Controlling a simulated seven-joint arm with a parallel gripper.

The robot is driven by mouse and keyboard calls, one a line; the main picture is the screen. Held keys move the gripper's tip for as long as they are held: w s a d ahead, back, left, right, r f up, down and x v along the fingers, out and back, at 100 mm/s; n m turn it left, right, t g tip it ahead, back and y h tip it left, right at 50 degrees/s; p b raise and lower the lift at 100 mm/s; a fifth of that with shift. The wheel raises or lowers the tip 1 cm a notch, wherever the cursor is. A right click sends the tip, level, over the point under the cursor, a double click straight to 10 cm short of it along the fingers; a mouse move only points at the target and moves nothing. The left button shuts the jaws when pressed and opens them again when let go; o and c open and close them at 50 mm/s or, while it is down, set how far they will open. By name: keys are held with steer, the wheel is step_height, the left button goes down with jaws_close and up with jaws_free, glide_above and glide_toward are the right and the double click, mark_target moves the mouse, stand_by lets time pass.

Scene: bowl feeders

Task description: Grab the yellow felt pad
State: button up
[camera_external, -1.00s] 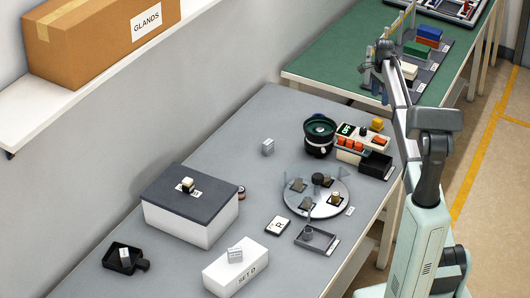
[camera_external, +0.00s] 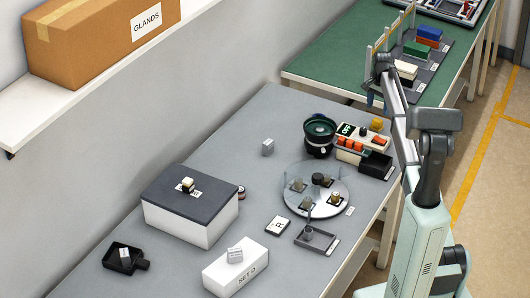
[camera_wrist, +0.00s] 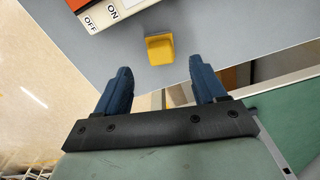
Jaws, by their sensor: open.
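The yellow felt pad (camera_external: 377,124) is a small yellow block at the back right of the grey table, beside the control box. In the wrist view the yellow pad (camera_wrist: 160,48) lies on the grey surface near its edge. It is beyond the two dark blue fingertips and about midway between them. My gripper (camera_wrist: 164,82) is open with nothing between its fingers. In the external view my gripper (camera_external: 378,98) is near the gap between the grey and green tables, seen partly behind my arm.
The control box (camera_external: 364,140) with orange switches stands close to the pad; its ON/OFF panel (camera_wrist: 100,14) shows in the wrist view. A black bin (camera_external: 376,164), a dark round bowl feeder (camera_external: 319,138) and a round plate (camera_external: 328,205) are nearby. The green table (camera_external: 330,67) lies behind.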

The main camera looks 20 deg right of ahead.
mark_target(378, 120)
steer(key=shift+w+d+f, duration=0.1)
steer(key=shift+d+f, duration=0.05)
steer(key=shift+f, duration=1.85)
steer(key=shift+w+d+f, duration=0.1)
steer(key=shift+d+f, duration=0.05)
steer(key=shift+f, duration=1.8)
steer(key=c, duration=1)
steer(key=shift+r, duration=0.15)
